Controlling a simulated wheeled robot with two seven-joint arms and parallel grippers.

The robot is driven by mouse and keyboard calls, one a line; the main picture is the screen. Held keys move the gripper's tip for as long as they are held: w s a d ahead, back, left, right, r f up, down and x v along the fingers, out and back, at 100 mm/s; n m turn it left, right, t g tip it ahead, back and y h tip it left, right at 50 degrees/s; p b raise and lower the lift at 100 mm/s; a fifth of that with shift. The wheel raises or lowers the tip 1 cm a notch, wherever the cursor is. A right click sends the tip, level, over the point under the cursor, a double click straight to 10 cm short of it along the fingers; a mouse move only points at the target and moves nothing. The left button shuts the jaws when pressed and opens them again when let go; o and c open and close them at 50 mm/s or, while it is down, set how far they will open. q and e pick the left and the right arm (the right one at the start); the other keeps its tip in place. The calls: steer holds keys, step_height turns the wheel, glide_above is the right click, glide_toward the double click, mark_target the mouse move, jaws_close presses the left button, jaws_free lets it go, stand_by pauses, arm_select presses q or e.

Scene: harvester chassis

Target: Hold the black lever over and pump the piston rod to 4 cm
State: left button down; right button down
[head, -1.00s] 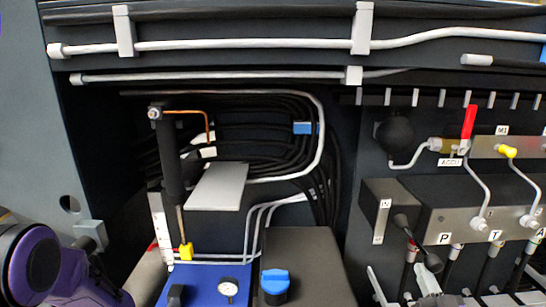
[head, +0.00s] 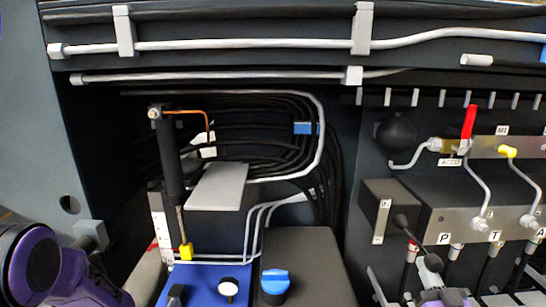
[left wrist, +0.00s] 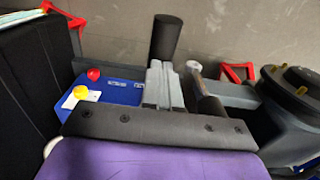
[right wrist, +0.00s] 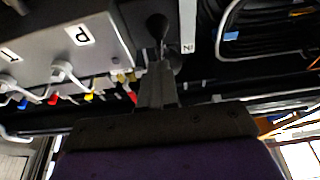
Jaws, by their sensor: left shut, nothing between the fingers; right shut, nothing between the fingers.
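The black lever (head: 413,235) comes out of the labelled dark box (head: 384,215) on the right and slants down. My right gripper (head: 432,266) is shut and empty at its lower end; whether they touch I cannot tell. In the right wrist view the lever (right wrist: 158,28) shows just beyond the right fingertips (right wrist: 159,66). The piston rod (head: 180,220) hangs below the upright black cylinder (head: 171,160), with a yellow block (head: 186,251) at its foot beside a white scale (head: 160,226). My left gripper (left wrist: 162,68) is shut and empty near a black upright cylinder (left wrist: 166,38).
A grey plate (head: 217,187) juts out right of the cylinder. A blue panel (head: 205,276) and a dark box (head: 305,260) with a blue cap (head: 275,281) lie below. A silver valve block (head: 480,205) with hoses is at right. Pipes cross above.

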mark_target(432, 255)
steer(key=shift+r, duration=2.15)
arm_select(q)
steer(key=shift+f, duration=0.15)
steer(key=shift+w+f, duration=0.2)
steer(key=shift+f, duration=1.4)
steer(key=shift+w+f, duration=0.15)
steer(key=shift+f, duration=3.8)
steer(key=r, duration=0.8)
steer(key=s+r, duration=0.1)
steer(key=r, duration=0.3)
steer(key=shift+r, duration=0.2)
